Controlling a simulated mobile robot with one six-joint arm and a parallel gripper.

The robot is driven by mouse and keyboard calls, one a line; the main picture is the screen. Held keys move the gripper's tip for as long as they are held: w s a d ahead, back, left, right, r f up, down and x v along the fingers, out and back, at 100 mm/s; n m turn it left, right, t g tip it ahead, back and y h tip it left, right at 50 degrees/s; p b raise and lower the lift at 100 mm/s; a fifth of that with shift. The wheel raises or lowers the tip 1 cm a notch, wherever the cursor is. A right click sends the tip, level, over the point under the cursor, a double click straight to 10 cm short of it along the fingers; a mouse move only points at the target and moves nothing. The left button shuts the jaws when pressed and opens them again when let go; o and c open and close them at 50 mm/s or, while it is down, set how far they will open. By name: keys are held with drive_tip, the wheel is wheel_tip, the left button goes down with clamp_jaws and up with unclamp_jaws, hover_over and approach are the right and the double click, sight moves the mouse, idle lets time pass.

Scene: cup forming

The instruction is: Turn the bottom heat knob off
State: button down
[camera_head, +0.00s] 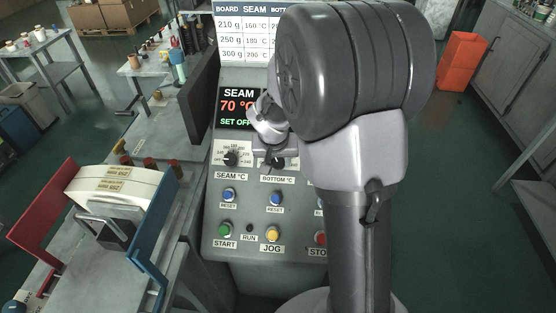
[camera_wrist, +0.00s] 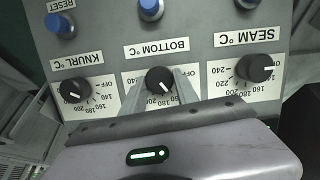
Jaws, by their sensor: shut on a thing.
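The bottom heat knob (camera_wrist: 159,79) is a black round knob with a white pointer mark, next to the "BOTTOM °C" label in the wrist view. Its pointer faces down and slightly right there; the figures near it are partly hidden by my fingers. My gripper (camera_wrist: 161,88) has one grey finger on each side of this knob and is shut on it. In the head view my gripper (camera_head: 274,154) reaches the panel over the bottom knob (camera_head: 279,163), which is mostly covered.
The seam knob (camera_wrist: 255,68) and knurl knob (camera_wrist: 73,91) sit close on either side. Blue reset buttons (camera_head: 275,198) and start, jog and stop buttons line the panel (camera_head: 250,222). A screen (camera_head: 236,106) reads "SEAM 70 °C SET OFF". A dark monitor edge (camera_head: 200,98) stands left.

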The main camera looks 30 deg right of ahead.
drive_tip(key=n+b, duration=0.1)
drive_tip(key=n, duration=0.1)
drive_tip(key=n+h+b, duration=0.1)
drive_tip(key=n, duration=0.2)
drive_tip(key=shift+a+f, duration=0.15)
drive_tip(key=shift+a, duration=0.05)
drive_tip(key=n+h+b, duration=0.1)
drive_tip(key=n+b, duration=0.1)
drive_tip(key=n, duration=0.3)
drive_tip(key=shift+a+n, duration=0.1)
drive_tip(key=shift+n, duration=0.2)
drive_tip(key=shift+h, duration=0.3)
drive_tip(key=c, duration=0.9)
unclamp_jaws()
drive_tip(key=p+v, duration=0.5)
drive_tip(key=v, duration=1.2)
drive_tip(key=shift+r+p, duration=0.3)
drive_tip(key=shift+p, duration=0.1)
